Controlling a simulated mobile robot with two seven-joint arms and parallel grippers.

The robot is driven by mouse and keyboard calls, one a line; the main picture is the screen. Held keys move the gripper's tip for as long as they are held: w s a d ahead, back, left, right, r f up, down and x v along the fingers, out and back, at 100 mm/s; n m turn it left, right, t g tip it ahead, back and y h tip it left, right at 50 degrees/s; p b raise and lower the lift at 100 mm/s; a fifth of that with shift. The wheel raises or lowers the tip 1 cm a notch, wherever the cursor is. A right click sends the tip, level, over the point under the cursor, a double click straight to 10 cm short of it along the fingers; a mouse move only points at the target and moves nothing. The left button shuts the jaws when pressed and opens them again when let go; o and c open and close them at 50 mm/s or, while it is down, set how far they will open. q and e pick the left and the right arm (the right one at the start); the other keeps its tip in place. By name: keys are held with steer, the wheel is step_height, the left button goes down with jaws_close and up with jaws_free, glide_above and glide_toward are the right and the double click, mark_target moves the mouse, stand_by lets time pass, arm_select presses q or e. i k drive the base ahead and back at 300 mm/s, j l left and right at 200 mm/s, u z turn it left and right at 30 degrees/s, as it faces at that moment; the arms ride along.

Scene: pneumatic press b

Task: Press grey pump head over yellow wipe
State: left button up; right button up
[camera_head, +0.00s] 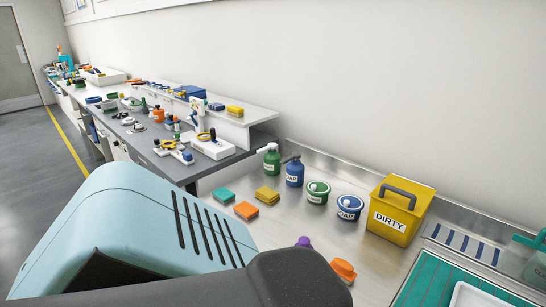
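A green bottle (271,164) with a pale grey or white pump head (268,147) stands upright on the steel counter. Beside it on the right is a blue bottle (294,176) with a darker head (291,158), whose exact colour I cannot tell. A yellow wipe (267,195) lies flat in front of the bottles, with nothing on it. A teal wipe (222,195) lies to its left and an orange one (246,210) in front. Neither gripper is visible; large parts of my arm fill the lower left.
A green tub (317,192), a blue tub (349,207) and a yellow DIRTY bin (398,212) stand right of the bottles. A cluttered grey bench (185,170) adjoins on the left.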

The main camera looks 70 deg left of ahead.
mark_target(267, 196)
steer(key=u, duration=2)
